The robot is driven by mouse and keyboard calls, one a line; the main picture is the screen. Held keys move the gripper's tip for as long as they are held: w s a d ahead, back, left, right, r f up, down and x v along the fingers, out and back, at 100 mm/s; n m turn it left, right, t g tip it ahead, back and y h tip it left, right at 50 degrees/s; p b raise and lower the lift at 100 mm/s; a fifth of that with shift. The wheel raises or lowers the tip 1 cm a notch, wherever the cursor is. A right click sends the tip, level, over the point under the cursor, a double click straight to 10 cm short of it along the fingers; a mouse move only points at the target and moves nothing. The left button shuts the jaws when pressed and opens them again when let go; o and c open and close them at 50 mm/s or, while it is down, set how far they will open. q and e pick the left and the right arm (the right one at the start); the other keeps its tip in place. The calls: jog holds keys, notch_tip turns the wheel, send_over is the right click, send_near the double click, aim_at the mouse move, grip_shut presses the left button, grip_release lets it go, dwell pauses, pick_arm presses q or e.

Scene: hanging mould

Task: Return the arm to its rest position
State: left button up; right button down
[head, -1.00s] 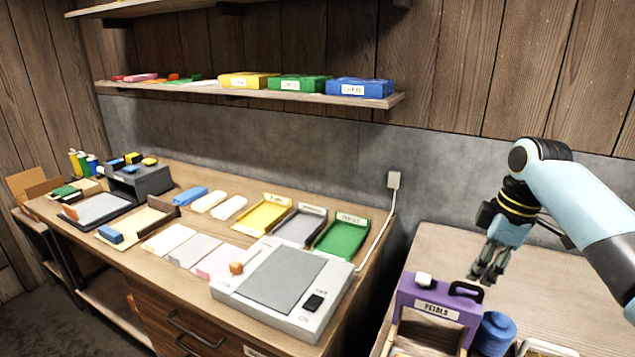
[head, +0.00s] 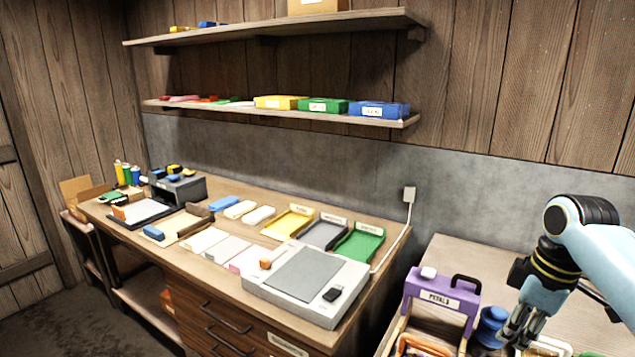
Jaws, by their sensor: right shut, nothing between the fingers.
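My right gripper (head: 519,328) is at the lower right of the head view. It is shut and empty, with its fingers pointing down. It hangs over the right-hand table, just right of a blue round container (head: 491,325) in the picture; I cannot tell whether they touch. The right arm (head: 600,250) comes in from the right edge, bent at a black joint above the gripper. My left gripper and left arm are not in the view.
A purple box labelled PETALS (head: 441,297) stands left of the gripper. The workbench (head: 388,262) on the left bears a grey-white device (head: 305,283), yellow, grey and green trays (head: 359,242) and pads. Shelves (head: 290,114) with coloured boxes hang on the wall. Floor shows at lower left.

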jog(key=s+a+f+m+t+h, duration=0.1)
jog(key=s+a+m, duration=0.1)
jog(key=s, duration=0.5)
jog(key=s+a+f+m, duration=0.1)
jog(key=s+m, duration=0.1)
jog(key=s, duration=0.5)
jog(key=s+a+r+m+t, duration=0.2)
jog(key=s+r+m, duration=0.35)
jog(key=s, duration=0.75)
notch_tip(320, 180, down, 39)
jog(key=s+d+g+h+b, duration=0.1)
jog(key=s+d+g+b, duration=0.15)
jog(key=b, duration=1.05)
pick_arm(q)
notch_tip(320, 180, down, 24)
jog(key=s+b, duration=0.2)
jog(key=b, duration=0.9)
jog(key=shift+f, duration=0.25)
pick_arm(e)
jog(key=s+f, duration=0.9)
jog(key=f, duration=0.4)
jog(key=s+d+f, duration=0.1)
jog(key=s+f, duration=0.8)
jog(key=f, duration=0.5)
jog(key=shift+f, duration=0.3)
jog(key=shift+s+m+g, duration=0.1)
jog(key=shift+m+g, duration=0.15)
jog(key=shift+g, duration=0.1)
